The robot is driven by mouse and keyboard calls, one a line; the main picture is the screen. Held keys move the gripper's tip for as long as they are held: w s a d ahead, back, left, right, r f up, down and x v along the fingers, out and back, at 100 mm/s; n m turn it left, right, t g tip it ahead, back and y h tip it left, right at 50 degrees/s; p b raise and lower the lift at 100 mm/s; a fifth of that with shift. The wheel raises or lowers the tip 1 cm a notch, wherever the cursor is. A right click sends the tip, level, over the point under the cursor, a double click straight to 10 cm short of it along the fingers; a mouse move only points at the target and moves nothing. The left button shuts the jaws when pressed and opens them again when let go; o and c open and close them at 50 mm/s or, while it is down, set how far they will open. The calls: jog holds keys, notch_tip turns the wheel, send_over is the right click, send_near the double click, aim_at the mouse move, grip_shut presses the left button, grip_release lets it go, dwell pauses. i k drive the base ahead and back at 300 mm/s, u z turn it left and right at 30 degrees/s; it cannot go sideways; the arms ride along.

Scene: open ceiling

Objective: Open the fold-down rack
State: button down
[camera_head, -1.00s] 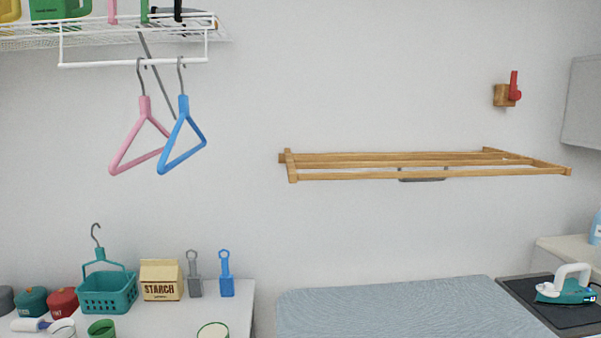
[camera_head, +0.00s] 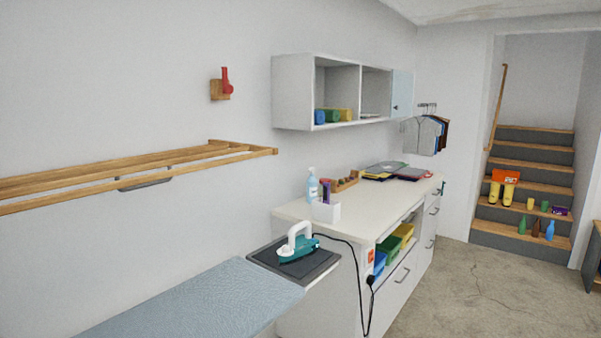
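The wooden fold-down rack (camera_head: 200,155) is on the wall at the left of the head view. Its slatted frame stands out from the wall, roughly level, and its left part is cut off by the picture edge. A dark grey piece (camera_head: 145,182) shows beneath its slats. A wooden wall block (camera_head: 219,90) with a red lever-like part (camera_head: 226,78) sits above the rack's right end. My gripper is not in view.
A blue ironing board (camera_head: 200,300) stands below the rack, with a teal iron (camera_head: 298,243) on a dark pad. A white counter (camera_head: 375,195) and wall cabinet (camera_head: 295,95) are to the right. Open floor (camera_head: 480,290) leads to stairs (camera_head: 530,180).

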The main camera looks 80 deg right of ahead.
aim_at(141, 182)
jog(key=z, duration=1.8)
